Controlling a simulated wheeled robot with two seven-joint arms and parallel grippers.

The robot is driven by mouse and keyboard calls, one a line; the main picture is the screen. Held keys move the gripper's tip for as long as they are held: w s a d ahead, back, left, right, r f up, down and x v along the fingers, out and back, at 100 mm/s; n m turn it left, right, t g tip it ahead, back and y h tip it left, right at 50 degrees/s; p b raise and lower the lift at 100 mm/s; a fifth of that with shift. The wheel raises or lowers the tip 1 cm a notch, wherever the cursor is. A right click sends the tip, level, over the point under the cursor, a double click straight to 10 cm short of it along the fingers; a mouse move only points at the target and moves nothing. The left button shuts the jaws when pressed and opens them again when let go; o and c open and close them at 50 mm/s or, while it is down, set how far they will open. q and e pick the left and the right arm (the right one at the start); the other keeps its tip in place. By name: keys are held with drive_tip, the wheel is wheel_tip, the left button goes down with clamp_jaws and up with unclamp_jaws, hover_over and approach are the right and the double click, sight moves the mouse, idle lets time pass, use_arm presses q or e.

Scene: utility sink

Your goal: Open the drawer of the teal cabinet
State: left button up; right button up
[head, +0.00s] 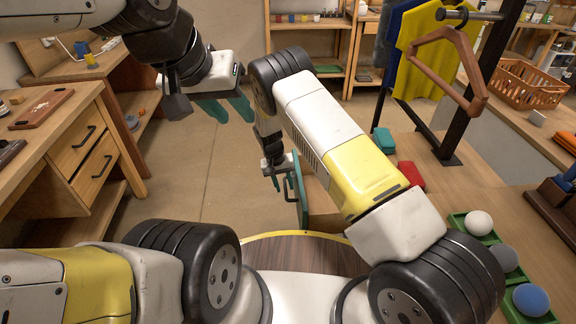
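No teal cabinet can be made out with certainty in the head view. My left gripper (228,109) has teal fingers. It hangs over the open floor left of centre, with its fingertips apart and nothing between them. My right gripper (287,186) points down near the centre, beside the left edge of the right-hand table and partly behind my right arm. A narrow upright teal piece (300,190) shows there; I cannot tell whether it is a finger or part of a cabinet. Whether the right gripper holds anything is unclear.
A wooden cabinet (60,150) with two shut, black-handled drawers stands at left. The right table (460,195) carries a clothes rack (487,70), green trays with balls (479,223), a teal box (384,139) and a red item (411,175). The floor (190,175) between is clear.

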wheel_tip(320, 180, up, 7)
drive_tip(key=a, duration=0.1)
drive_tip(key=shift+s+a+r, duration=0.15)
drive_tip(key=shift+a, duration=0.1)
drive_tip(key=shift+r, duration=0.1)
